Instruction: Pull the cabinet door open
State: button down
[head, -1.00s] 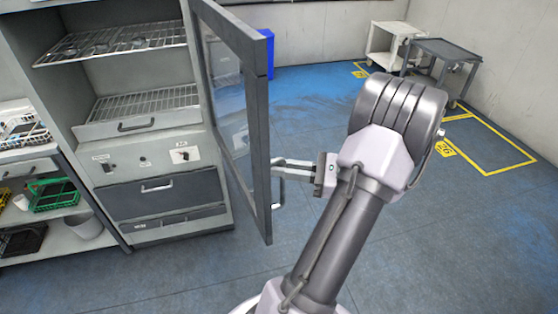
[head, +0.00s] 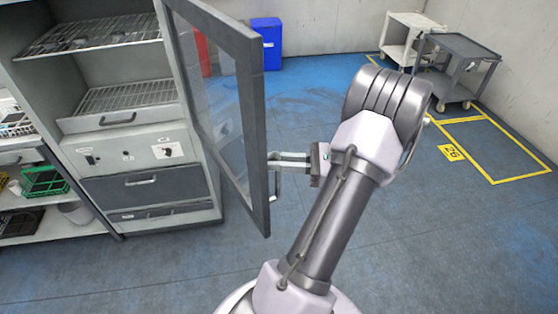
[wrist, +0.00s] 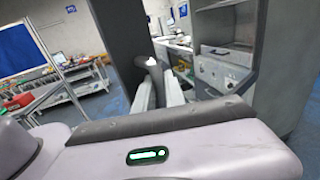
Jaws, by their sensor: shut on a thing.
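The cabinet door (head: 256,130), a grey frame with a glass pane, stands swung wide open from the grey cabinet (head: 140,160). Its handle (head: 275,188) is on the outer face near the free edge. My gripper (head: 276,162) reaches in from the right and is shut on the handle. In the wrist view the fingers (wrist: 160,92) close around the handle (wrist: 152,66), with the door panel (wrist: 117,55) just beyond. The exact contact of the fingertips is partly hidden.
Inside the cabinet are wire shelves (head: 125,97). Below are a control panel and drawers (head: 145,187). A shelf unit with a green basket (head: 46,181) stands at the left. A blue bin (head: 267,42) and two carts (head: 455,68) stand at the back. The floor to the right is clear.

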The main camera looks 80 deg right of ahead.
jog(key=shift+r, duration=0.1)
jog(key=c, duration=1.4)
grip_release()
jog(key=shift+w, duration=0.1)
jog(key=s+d+p, duration=0.3)
jog(key=s+p, duration=0.2)
jog(key=s, duration=1.2)
jog(key=shift+d, duration=0.2)
jog(key=shift+s, duration=0.15)
